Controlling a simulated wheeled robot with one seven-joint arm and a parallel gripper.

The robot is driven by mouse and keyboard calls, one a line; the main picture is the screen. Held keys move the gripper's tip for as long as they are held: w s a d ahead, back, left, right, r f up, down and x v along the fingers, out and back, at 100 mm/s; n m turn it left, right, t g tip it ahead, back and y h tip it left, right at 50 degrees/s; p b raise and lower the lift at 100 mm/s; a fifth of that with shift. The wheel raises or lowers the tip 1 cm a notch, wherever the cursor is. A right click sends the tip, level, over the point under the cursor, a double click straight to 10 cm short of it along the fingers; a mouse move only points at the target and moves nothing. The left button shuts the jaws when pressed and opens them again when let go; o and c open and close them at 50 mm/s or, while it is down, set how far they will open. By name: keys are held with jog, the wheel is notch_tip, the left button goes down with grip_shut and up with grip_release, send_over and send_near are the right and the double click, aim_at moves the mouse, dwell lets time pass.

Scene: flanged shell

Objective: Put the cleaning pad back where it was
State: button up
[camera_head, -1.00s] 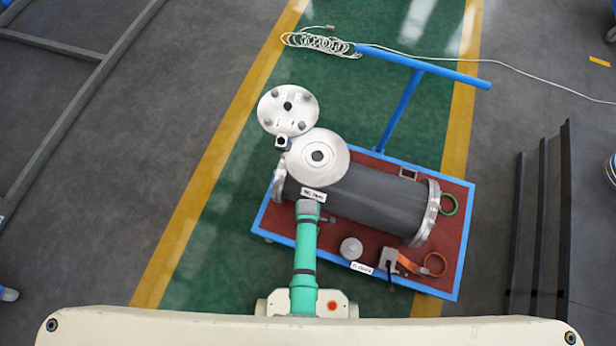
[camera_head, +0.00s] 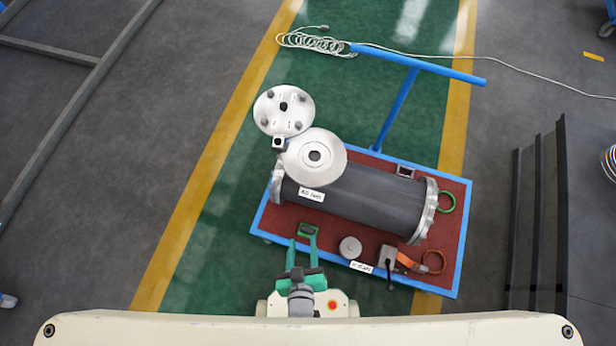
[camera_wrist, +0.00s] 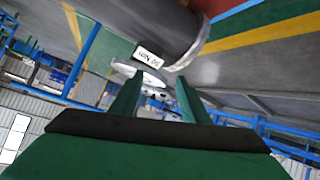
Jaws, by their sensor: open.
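A small dark green block, which looks like the cleaning pad (camera_head: 308,229), lies on the red top of the cart (camera_head: 334,228), near its front left side, in front of the dark shell (camera_head: 365,195). My gripper (camera_head: 302,243) is open, its two green fingers apart and pointing towards the pad from the front. In the head view the fingertips come close to the pad; I cannot tell whether they touch it. In the wrist view my gripper (camera_wrist: 157,98) has nothing between its fingers, and the pad does not show there.
A metal disc (camera_head: 314,157) and a bolted flange (camera_head: 284,110) stand at the shell's left end. A grey round piece (camera_head: 350,247), a clamp-like tool (camera_head: 388,258) and an orange ring (camera_head: 433,262) lie along the cart's front. Dark panels (camera_head: 560,220) stand at right.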

notch_tip(320, 180, up, 19)
jog(key=s+d+m+t, duration=0.1)
jog(key=s+m+t, duration=0.1)
jog(key=m+t, duration=0.1)
jog(key=shift+s+d+r+t, duration=0.15)
jog(key=shift+s+d+t, duration=0.2)
jog(key=shift+t, duration=0.15)
jog(key=shift+c, duration=1.3)
